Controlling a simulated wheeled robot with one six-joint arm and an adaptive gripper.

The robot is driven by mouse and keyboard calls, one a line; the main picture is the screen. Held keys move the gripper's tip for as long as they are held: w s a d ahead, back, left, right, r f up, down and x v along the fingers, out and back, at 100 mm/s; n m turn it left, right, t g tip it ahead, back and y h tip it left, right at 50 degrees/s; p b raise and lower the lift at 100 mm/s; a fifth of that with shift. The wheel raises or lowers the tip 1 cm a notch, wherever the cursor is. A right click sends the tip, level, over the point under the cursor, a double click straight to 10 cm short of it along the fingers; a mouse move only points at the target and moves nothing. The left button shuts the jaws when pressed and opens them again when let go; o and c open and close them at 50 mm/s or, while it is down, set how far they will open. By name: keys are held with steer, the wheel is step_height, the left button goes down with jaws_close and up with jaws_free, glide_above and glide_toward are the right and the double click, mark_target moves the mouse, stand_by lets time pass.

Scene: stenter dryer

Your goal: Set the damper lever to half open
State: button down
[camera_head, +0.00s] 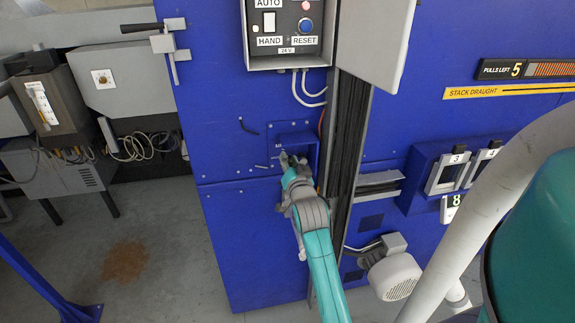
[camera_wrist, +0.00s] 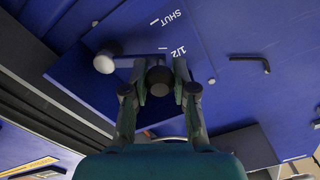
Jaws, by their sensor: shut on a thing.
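My gripper (camera_wrist: 159,84) is shut on the dark round knob (camera_wrist: 158,76) of the damper lever, which sits between its fingertips in the wrist view. A thin lever bar (camera_wrist: 135,58) runs from a pale round hub (camera_wrist: 104,62) on the left towards the knob. White SHUT (camera_wrist: 175,18) and 1/2 (camera_wrist: 177,50) labels are on the blue panel. The lever's end is close to the 1/2 label, away from SHUT; exact alignment is hard to tell. In the head view my gripper (camera_head: 287,160) covers most of the lever at the blue recess (camera_head: 298,133).
A black bent handle (camera_wrist: 250,64) sticks out beside the labels. In the head view, a control box (camera_head: 285,58) is above, a dark cable channel (camera_head: 347,130) runs just right of my gripper, and a pale motor (camera_head: 395,275) is lower right. Open floor (camera_head: 150,225) lies left.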

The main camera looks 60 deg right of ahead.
steer(key=c, duration=0.9)
jaws_free()
steer(key=v, duration=1.2)
